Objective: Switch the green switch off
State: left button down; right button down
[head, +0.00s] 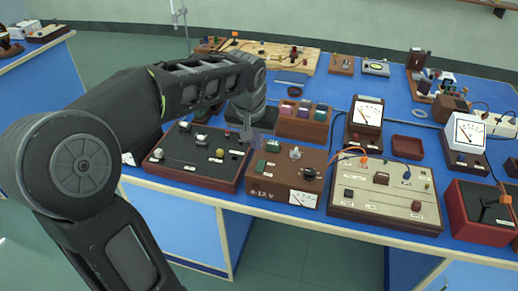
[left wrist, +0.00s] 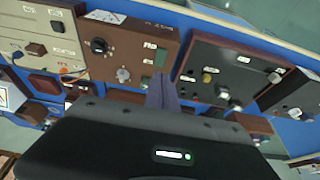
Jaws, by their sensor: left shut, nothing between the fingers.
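A brown power supply box (head: 285,182) marked 0-12 V stands near the front edge of the blue bench. On its top are a green switch (head: 273,146), a second small green piece (head: 260,166), a pale knob and a black knob. In the left wrist view the green switch (left wrist: 161,57) lies just beyond the fingertips. My left gripper (head: 248,138) is shut and empty, fingers pointing down beside the box's left side, close to the green switch. Whether it touches the switch cannot be told. The fingers also show in the left wrist view (left wrist: 163,88). My right gripper is not in view.
A dark panel with knobs (head: 197,157) stands left of the power supply. A beige panel (head: 387,193) stands to its right. Behind are a brown block with coloured tops (head: 303,122) and a meter (head: 366,113). A red box (head: 480,215) stands far right.

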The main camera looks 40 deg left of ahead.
pick_arm(q)
jog(key=shift+s+v, duration=0.2)
jog(key=shift+v, duration=0.9)
jog(key=shift+s+v, duration=0.15)
jog(key=shift+v, duration=0.95)
jog(key=shift+d+f, duration=0.1)
jog(key=shift+f, duration=0.05)
